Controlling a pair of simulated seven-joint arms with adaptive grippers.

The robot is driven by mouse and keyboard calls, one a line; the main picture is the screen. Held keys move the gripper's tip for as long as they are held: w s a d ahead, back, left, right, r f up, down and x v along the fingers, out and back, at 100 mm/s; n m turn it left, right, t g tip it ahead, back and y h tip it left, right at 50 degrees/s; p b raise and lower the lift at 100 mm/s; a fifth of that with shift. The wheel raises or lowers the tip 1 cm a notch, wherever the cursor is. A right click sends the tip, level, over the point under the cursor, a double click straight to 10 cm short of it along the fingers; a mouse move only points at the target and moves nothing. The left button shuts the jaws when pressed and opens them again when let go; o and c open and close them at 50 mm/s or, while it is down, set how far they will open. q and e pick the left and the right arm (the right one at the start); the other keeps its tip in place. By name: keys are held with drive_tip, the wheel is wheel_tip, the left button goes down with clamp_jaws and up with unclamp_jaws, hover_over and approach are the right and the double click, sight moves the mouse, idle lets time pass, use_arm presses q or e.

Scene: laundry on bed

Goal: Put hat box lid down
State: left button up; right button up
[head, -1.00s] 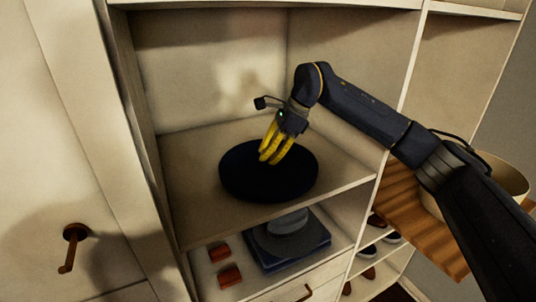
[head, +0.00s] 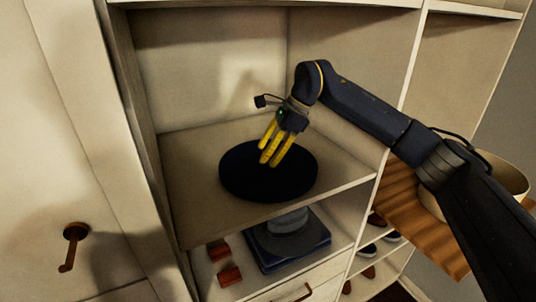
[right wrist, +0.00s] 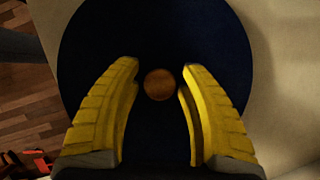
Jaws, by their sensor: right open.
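The hat box lid (head: 247,177) is a dark navy disc lying flat on the upper shelf (head: 190,215) of the open wardrobe. In the right wrist view the lid (right wrist: 155,25) fills the middle, with a round brown knob (right wrist: 159,84) at its centre. My right gripper (head: 270,161) is above the lid, pointing down. Its yellow fingers (right wrist: 160,90) are open, one on each side of the knob, with gaps between them and it. My left gripper is not in view.
Below the shelf are a dark blue folded item (head: 275,258) with a grey round thing (head: 290,238) on it, and two small red-brown items (head: 230,275). Cabinet walls stand close on both sides. A bowl-like container (head: 505,173) is on a wooden surface at right.

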drive_tip(key=v, duration=1.1)
drive_tip(key=shift+d+r, duration=0.2)
drive_tip(key=shift+r, duration=0.2)
